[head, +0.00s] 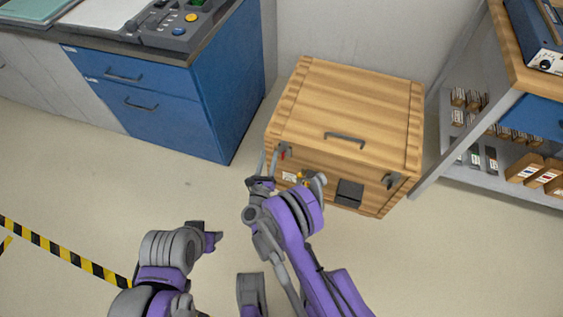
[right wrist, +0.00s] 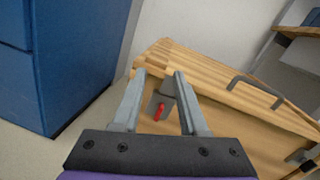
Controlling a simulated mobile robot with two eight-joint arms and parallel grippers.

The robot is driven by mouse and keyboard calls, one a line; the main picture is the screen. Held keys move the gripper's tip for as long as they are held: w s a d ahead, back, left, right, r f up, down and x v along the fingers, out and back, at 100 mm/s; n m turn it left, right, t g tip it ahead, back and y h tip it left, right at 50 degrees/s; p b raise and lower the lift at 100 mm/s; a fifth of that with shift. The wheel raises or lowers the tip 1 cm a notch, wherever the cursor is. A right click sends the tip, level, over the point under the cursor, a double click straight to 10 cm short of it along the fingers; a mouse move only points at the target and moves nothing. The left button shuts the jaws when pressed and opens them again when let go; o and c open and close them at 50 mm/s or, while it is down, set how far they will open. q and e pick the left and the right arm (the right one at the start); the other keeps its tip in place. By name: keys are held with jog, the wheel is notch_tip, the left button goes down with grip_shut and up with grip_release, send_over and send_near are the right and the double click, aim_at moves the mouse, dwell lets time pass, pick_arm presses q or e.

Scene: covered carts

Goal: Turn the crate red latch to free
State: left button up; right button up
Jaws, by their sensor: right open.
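The wooden crate (head: 345,105) stands on the floor against the wall, lid down. Its red latch (head: 283,154) is a small red lever on a grey plate at the front face's upper left; in the right wrist view the red latch (right wrist: 159,112) hangs downward, slightly tilted. My right gripper (head: 268,163) is at the crate's front left corner, beside the latch. In the right wrist view its open fingers (right wrist: 160,76) frame the latch, with gaps on both sides; I cannot tell how far in depth.
A blue cabinet (head: 165,105) with a control panel on top stands left of the crate. A shelf rack (head: 470,115) with small boxes stands at the right. Another latch (head: 392,181) is at the crate's front right. Open floor lies in front.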

aim_at(282, 157)
jog(key=s+d+f+m+g+h+b, duration=0.15)
jog(key=s+f+m, duration=0.3)
jog(key=f, duration=0.55)
pick_arm(q)
jog(key=f, duration=0.1)
jog(key=f+b, duration=0.1)
jog(key=f, duration=0.1)
jog(key=shift+w+f, duration=0.2)
jog(key=shift+f, duration=0.1)
pick_arm(e)
jog(key=shift+t+h, duration=0.25)
jog(key=shift+h, duration=0.2)
jog(key=x, duration=1)
jog(key=shift+w, duration=0.4)
grip_shut()
